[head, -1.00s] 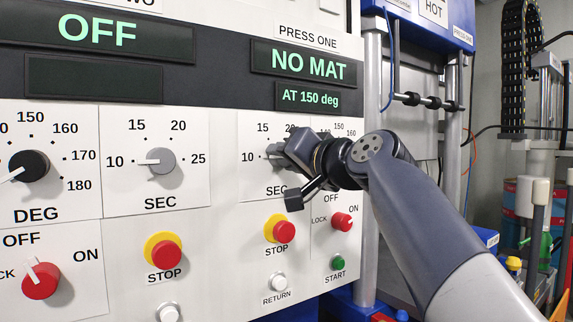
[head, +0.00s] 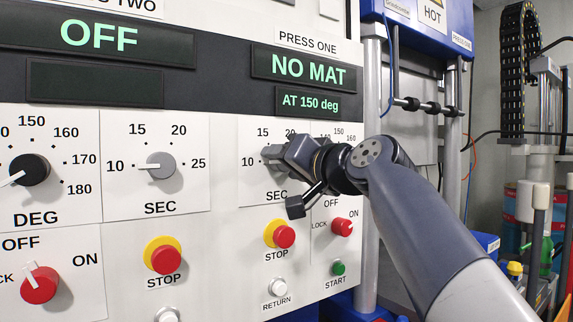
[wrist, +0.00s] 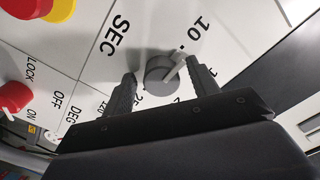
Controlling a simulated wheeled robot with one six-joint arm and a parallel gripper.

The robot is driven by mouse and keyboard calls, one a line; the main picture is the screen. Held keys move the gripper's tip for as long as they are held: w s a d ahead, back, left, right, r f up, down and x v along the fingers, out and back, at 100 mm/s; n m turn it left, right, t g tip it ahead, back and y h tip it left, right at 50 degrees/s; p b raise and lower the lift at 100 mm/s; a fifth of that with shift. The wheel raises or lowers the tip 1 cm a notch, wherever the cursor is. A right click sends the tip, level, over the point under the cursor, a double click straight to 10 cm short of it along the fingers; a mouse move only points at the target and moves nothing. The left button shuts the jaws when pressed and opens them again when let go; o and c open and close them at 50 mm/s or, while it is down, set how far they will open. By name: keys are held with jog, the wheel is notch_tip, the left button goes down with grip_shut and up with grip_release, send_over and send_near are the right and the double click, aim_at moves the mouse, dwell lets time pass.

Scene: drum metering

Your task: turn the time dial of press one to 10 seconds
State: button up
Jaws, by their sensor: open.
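The press one time dial (head: 270,154) is a grey knob with a light pointer, above SEC on the right panel. My gripper (head: 286,153) is at it from the right and partly hides it and its scale. In the wrist view the dial (wrist: 158,69) lies between the fingertips of my open gripper (wrist: 166,80). The pointer aims to the upper right, towards the side where 10 is printed; whether it is exactly on the mark I cannot tell. The right finger is close to the pointer's end; contact is unclear. The 15 is hidden in the wrist view.
Below the dial are press one's red STOP button (head: 284,236), white RETURN button (head: 278,287), red lock switch (head: 342,227) and green START button (head: 338,268). Press two's similar time dial (head: 161,165) is to the left. A metal post (head: 369,240) stands right of the panel.

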jog(key=b+v, duration=0.1)
jog(key=v, duration=1)
jog(key=shift+w, duration=0.15)
jog(key=p+x, duration=0.1)
jog(key=x, duration=0.9)
jog(key=shift+w+a, duration=0.3)
